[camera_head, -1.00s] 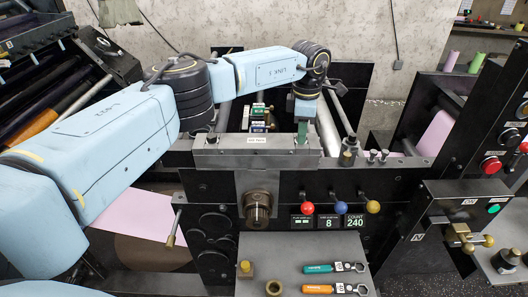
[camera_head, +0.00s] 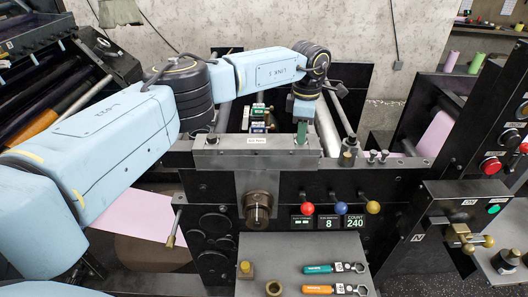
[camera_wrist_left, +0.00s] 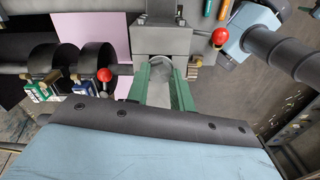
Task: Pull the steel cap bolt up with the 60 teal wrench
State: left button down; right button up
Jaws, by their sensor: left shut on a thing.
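The teal wrench (camera_head: 325,268) lies on the grey tray with a tag at its ring end; its handle also shows in the left wrist view (camera_wrist_left: 209,8). My left gripper (camera_head: 302,133) reaches down behind the steel block (camera_head: 230,160) at the top of the machine. In the left wrist view its two green fingers (camera_wrist_left: 160,88) are shut on a grey metal part (camera_wrist_left: 158,72) by that block. The part is mostly hidden, and I cannot tell whether it is the cap bolt. My right gripper is not in view.
An orange wrench (camera_head: 318,289) lies below the teal one on the tray (camera_head: 300,248). Brass fittings (camera_head: 273,287) stand at the tray's left. Red, blue and yellow ball levers (camera_head: 308,208) stick out above it. Small steel posts (camera_head: 373,155) stand right of the block.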

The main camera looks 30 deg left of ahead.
pick_arm(q)
jog(key=shift+r+m, duration=0.1)
jog(key=shift+m, duration=0.2)
jog(key=c, duration=1.1)
grip_release()
jog(key=shift+c, duration=0.2)
